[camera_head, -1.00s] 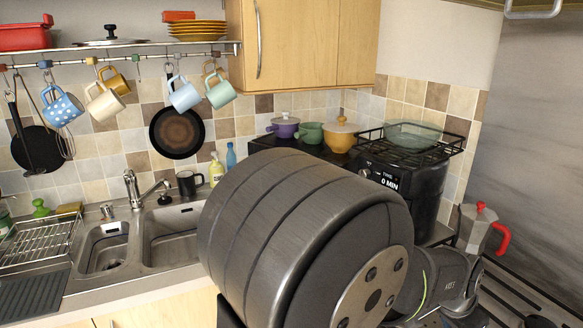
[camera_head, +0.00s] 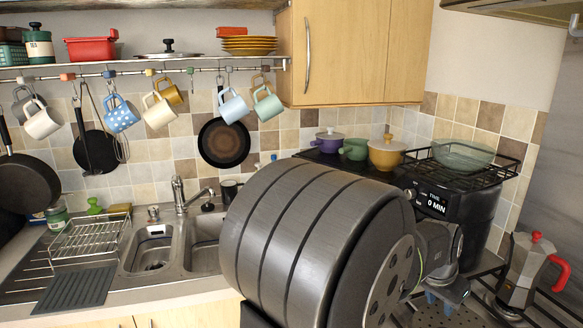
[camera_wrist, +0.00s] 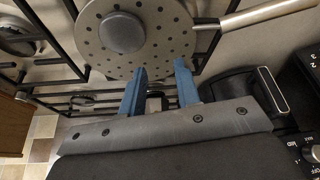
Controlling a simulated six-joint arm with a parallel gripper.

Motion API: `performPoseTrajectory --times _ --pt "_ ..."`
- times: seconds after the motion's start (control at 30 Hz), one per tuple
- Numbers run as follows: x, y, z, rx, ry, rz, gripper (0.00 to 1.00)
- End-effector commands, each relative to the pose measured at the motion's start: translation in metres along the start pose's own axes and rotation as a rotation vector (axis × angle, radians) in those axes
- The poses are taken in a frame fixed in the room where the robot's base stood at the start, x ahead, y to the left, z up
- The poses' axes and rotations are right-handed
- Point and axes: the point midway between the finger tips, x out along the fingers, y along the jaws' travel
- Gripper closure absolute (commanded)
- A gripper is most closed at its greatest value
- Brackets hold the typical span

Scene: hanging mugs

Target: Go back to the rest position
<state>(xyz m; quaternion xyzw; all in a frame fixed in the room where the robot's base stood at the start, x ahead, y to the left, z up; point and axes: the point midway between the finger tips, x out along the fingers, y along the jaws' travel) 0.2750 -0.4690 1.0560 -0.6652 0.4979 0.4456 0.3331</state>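My gripper (camera_wrist: 160,68) points down over the hob in the wrist view, its two blue fingers apart with nothing held between them. It shows small in the head view (camera_head: 447,297), low right, partly hidden by my arm. Several mugs hang from the rail under the shelf: a white mug (camera_head: 42,122), a blue dotted mug (camera_head: 122,116), a cream mug (camera_head: 160,113), a light blue mug (camera_head: 234,107), a green mug (camera_head: 268,105) and a mustard mug (camera_head: 172,94). They are far from my gripper.
A round perforated metal plate (camera_wrist: 160,45) with a handle lies on the hob grate just beyond my fingertips. A moka pot (camera_head: 522,272) with a red handle stands to the right. A black oven (camera_head: 470,215) carries a rack and glass bowl. Sink and drying rack (camera_head: 88,238) are left.

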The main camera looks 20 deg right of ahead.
Motion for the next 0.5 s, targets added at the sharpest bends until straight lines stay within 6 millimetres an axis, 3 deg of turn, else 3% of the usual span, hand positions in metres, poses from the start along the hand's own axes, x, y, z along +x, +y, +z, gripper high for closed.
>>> performPoseTrajectory --times 0.5 --pt "-0.005 -0.103 0.024 -0.164 0.000 -0.067 0.70"
